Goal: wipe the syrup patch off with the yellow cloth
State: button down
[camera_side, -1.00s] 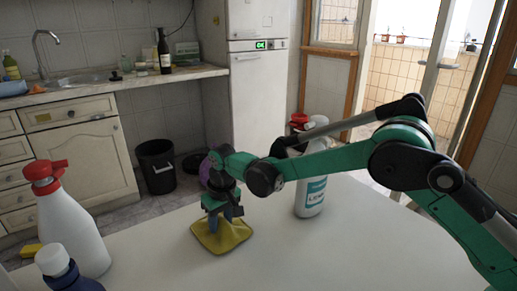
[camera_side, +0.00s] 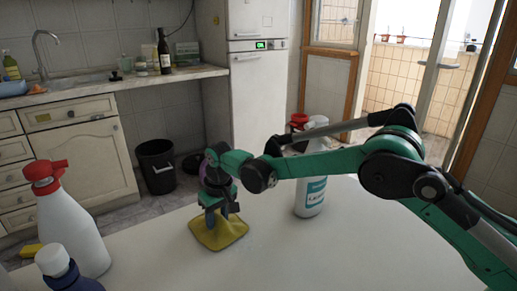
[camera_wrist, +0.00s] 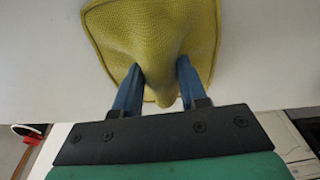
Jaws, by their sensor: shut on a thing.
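The yellow cloth (camera_side: 220,235) lies on the white table under my gripper (camera_side: 222,217). My gripper is shut on the cloth and pinches up a fold at its middle. In the wrist view the cloth (camera_wrist: 150,35) spreads out beyond the blue fingers of my gripper (camera_wrist: 160,82), with the fold raised between them. The rest of the cloth looks flat on the table. I see no syrup patch in either view; whether any lies under the cloth is hidden.
A white spray bottle (camera_side: 311,190) stands right of the cloth. A red-capped white bottle (camera_side: 70,230) and a blue bottle with a white cap (camera_side: 60,268) stand at the left. The table (camera_side: 300,255) is clear between them and in front.

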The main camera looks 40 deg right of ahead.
jog(key=shift+r, duration=0.1)
jog(key=shift+r, duration=3.4)
jog(key=shift+a+f, duration=0.5)
jog(key=shift+a, duration=0.35)
jog(key=shift+f, duration=2.15)
